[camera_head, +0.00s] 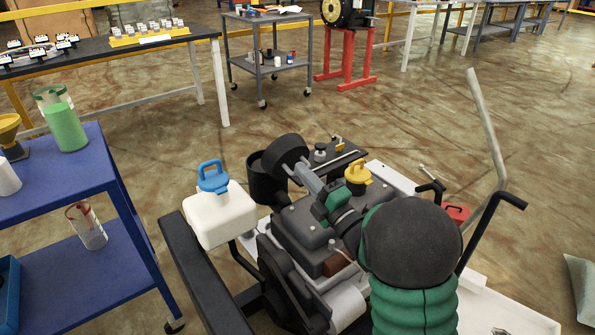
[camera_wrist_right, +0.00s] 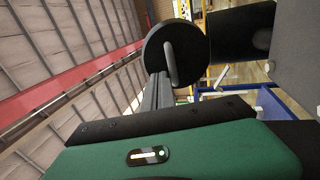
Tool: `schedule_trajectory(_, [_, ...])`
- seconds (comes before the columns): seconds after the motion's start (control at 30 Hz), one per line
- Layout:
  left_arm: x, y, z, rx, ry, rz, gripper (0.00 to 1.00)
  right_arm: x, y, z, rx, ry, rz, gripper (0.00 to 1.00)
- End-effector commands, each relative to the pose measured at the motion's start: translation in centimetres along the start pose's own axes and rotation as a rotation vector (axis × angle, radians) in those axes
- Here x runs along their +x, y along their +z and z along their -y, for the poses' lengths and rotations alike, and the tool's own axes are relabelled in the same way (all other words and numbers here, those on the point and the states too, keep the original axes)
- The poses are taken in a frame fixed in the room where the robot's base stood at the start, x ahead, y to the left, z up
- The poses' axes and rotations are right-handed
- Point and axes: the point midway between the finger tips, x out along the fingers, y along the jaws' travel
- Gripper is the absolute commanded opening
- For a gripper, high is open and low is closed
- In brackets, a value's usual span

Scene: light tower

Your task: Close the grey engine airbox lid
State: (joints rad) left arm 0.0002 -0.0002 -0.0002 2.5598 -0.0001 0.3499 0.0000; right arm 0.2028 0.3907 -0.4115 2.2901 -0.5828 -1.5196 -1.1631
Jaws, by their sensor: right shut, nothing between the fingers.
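The airbox lid (camera_head: 285,150) is a dark grey round cap. It stands tilted up at the rim of the black cylindrical airbox (camera_head: 262,188), whose open mouth shows below it, so the lid is open. My right gripper (camera_head: 302,170) reaches in from the lower right, its grey fingers shut and empty, with the tips close beside the lid. In the right wrist view the lid (camera_wrist_right: 172,52) is a dark disc with a raised bar, just beyond the fingertips (camera_wrist_right: 158,80). I cannot tell whether they touch it. My left gripper is out of view.
A white tank with a blue cap (camera_head: 218,212) stands left of the airbox. The engine block (camera_head: 308,228) and a yellow cap (camera_head: 357,175) lie below and right of my gripper. A blue cart (camera_head: 60,190) is at the left. Open floor lies behind the engine.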

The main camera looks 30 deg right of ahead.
Motion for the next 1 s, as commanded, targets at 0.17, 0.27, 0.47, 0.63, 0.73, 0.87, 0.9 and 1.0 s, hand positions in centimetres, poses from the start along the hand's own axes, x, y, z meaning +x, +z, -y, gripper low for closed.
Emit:
schedule_trajectory(0.17, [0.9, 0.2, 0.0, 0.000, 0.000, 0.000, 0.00, 2.2, 0.0, 0.1, -0.001, 0.001, -0.001, 0.00])
schedule_trajectory(0.27, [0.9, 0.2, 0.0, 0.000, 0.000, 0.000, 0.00, 2.6, 0.0, 0.1, 0.000, 0.000, 0.001, 0.00])
schedule_trajectory(0.47, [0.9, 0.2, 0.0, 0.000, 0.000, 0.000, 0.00, 2.7, 0.0, 0.0, 0.000, 0.000, 0.001, 0.00])
schedule_trajectory(0.63, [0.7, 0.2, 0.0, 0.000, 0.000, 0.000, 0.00, 2.8, 0.0, -0.1, 0.000, -0.004, 0.001, 0.00])
schedule_trajectory(0.73, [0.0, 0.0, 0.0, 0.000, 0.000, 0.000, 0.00, 3.0, 0.0, -0.5, 0.000, -0.017, 0.000, 0.00])
schedule_trajectory(0.87, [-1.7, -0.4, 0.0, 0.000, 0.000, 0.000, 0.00, 3.5, 0.0, -1.2, 0.000, -0.057, 0.000, 0.00])
schedule_trajectory(0.9, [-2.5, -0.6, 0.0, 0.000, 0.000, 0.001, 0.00, 3.8, 0.0, -1.5, 0.000, -0.075, 0.001, 0.00])
schedule_trajectory(1.0, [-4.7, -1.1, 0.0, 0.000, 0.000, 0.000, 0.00, 4.5, 0.0, -2.2, 0.000, -0.135, 0.000, 0.00])
